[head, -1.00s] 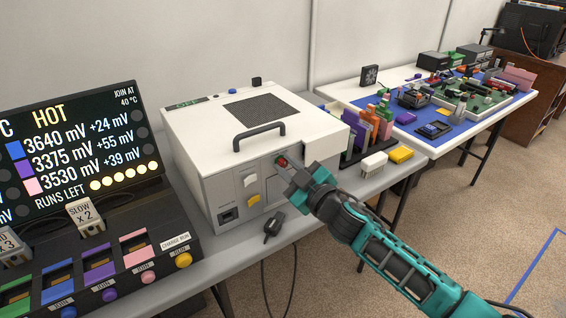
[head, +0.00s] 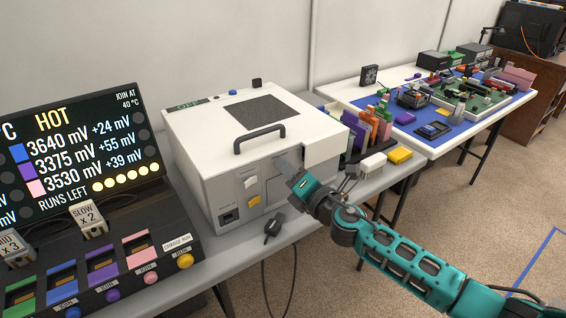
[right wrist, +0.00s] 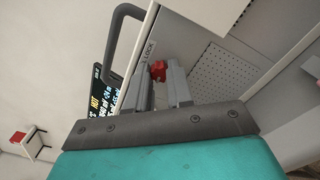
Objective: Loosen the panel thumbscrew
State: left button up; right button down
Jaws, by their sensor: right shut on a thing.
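The white case (head: 205,140) stands on the grey bench, with a black handle on top. The red panel thumbscrew (right wrist: 158,69) shows in the right wrist view, near the "LOCK" marking. My right gripper (head: 281,163) is at the right part of the case's front. In the right wrist view my right gripper (right wrist: 159,80) has its two grey fingers on either side of the red thumbscrew, shut on it. The thumbscrew is hidden behind the fingers in the head view. My left gripper is not in view.
A display (head: 80,150) and a charging unit (head: 110,262) with coloured slots stand left of the case. A white block (head: 373,163) and a yellow block (head: 400,155) lie to its right. A black plug (head: 273,226) with a cable lies in front.

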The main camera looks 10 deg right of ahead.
jog(key=c, duration=1.1)
grip_release()
jog(key=shift+n, duration=0.3)
jog(key=shift+s, duration=0.1)
jog(key=v, duration=0.6)
